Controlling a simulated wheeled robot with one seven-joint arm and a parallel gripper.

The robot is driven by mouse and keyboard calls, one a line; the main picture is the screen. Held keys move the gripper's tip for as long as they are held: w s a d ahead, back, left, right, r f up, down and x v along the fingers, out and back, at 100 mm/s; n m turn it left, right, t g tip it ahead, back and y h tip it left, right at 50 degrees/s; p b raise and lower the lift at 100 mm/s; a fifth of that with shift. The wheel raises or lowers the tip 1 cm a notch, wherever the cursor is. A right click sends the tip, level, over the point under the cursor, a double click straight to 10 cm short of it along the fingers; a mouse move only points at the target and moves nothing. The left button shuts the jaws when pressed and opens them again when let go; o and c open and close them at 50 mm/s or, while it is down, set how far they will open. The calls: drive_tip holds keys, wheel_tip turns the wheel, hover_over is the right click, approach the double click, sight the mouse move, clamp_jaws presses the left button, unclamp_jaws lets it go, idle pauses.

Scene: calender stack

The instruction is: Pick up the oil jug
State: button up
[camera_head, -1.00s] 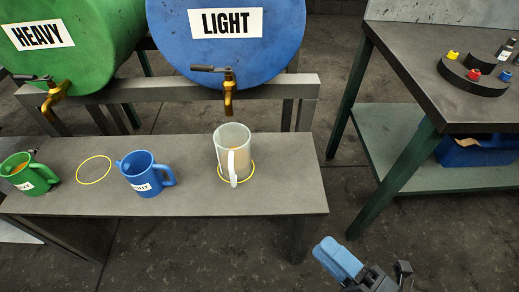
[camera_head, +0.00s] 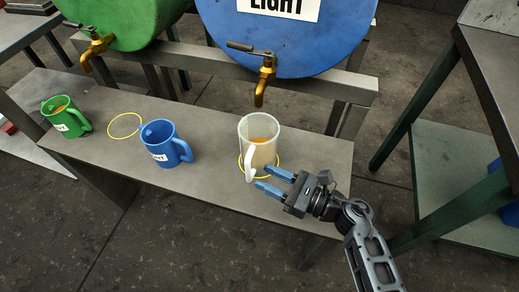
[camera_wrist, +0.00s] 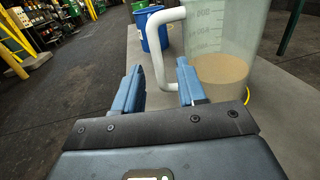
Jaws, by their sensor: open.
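The oil jug (camera_head: 262,140) is a clear, whitish measuring jug with brownish oil inside and a white handle. It stands upright on the bench, within a yellow ring, below the blue drum's tap. My gripper (camera_head: 261,175) is open just in front of the jug, low on its near side, with its fingers pointing at the handle. In the wrist view the jug (camera_wrist: 225,35) is close on the right. Its white handle (camera_wrist: 158,50) appears in the gap between my two blue fingertips (camera_wrist: 159,70). The fingers are not closed on it.
A blue jug (camera_head: 165,144) and a green jug (camera_head: 66,117) stand to the left on the bench (camera_head: 210,120). An empty yellow ring (camera_head: 125,125) lies between them. A brass tap (camera_head: 264,75) hangs above the oil jug. Another table (camera_head: 480,90) is at right.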

sight(248, 170)
drive_tip(key=x, duration=0.6)
drive_tip(key=shift+s+p, duration=0.15)
drive_tip(key=shift+p, duration=0.25)
clamp_jaws()
drive_tip(key=shift+r, duration=0.1)
